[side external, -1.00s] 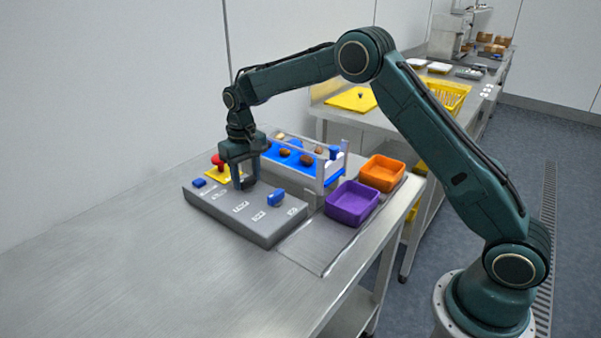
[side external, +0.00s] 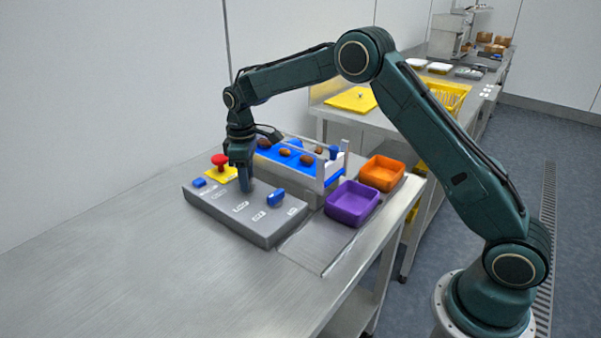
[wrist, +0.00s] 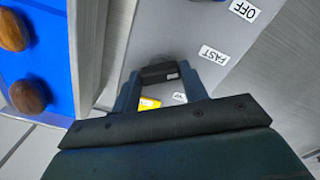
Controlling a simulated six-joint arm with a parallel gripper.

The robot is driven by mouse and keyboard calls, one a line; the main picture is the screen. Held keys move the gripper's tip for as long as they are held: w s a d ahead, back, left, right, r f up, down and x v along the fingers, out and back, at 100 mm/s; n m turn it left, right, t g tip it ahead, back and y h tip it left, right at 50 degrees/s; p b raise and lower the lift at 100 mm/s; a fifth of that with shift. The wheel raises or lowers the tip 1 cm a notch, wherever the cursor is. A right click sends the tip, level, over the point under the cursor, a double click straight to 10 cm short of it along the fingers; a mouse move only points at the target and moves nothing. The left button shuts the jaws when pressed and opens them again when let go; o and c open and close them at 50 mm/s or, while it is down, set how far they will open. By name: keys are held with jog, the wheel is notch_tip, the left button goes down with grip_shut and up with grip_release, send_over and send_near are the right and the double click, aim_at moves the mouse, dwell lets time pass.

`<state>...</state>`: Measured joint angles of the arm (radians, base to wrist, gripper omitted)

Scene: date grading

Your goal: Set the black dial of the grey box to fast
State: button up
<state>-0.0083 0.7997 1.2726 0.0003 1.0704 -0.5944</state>
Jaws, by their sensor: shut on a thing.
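The grey box (side external: 262,232) lies on the steel table, with white labels on its top. My gripper (side external: 246,184) points down onto the box top, between the red button and the blue dial. In the wrist view, my gripper (wrist: 160,85) is shut on the black dial (wrist: 158,73), one finger on each side. A white mark shows at the dial's right end, toward the side of the FAST label (wrist: 214,55). Another label between the fingers is partly hidden. In the side view the fingers hide the dial.
A blue dial (side external: 276,197), a blue button (side external: 199,182) and a red button (side external: 220,160) on a yellow plate are also on the box. Behind it runs a blue belt (side external: 330,180) with several dates. Purple (side external: 352,204) and orange (side external: 382,173) bins stand right. The table's front left is clear.

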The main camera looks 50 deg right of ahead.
jog(key=shift+r, duration=0.1)
dwell(0.3)
jog(key=o, duration=1)
notch_tip(320, 180, up, 14)
jog(key=shift+f, duration=0.1)
dwell(0.5)
